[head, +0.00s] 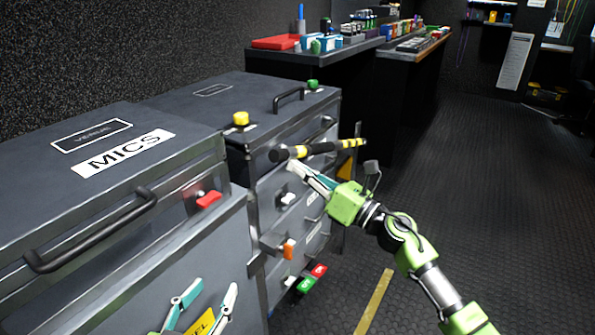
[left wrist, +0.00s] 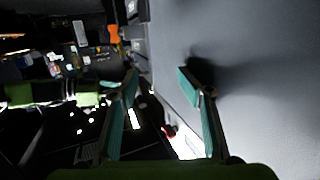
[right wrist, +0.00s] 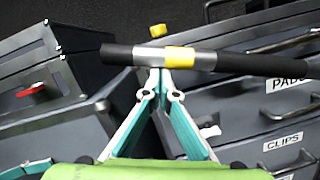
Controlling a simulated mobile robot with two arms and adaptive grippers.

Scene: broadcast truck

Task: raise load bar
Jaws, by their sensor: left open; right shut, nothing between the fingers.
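The load bar (head: 322,148) is a black bar with yellow bands that lies across the front of the second case, near the top. My left gripper (head: 210,292) is open and empty, low in front of the MICS case, partly out of the head view.
The grey MICS case (head: 185,180) with a black handle (head: 95,235) and red latch (head: 208,200) stands at the left. The second case (head: 255,95) has a yellow knob (head: 240,118) and a green knob (head: 312,84). The floor (head: 460,200) at right is clear.

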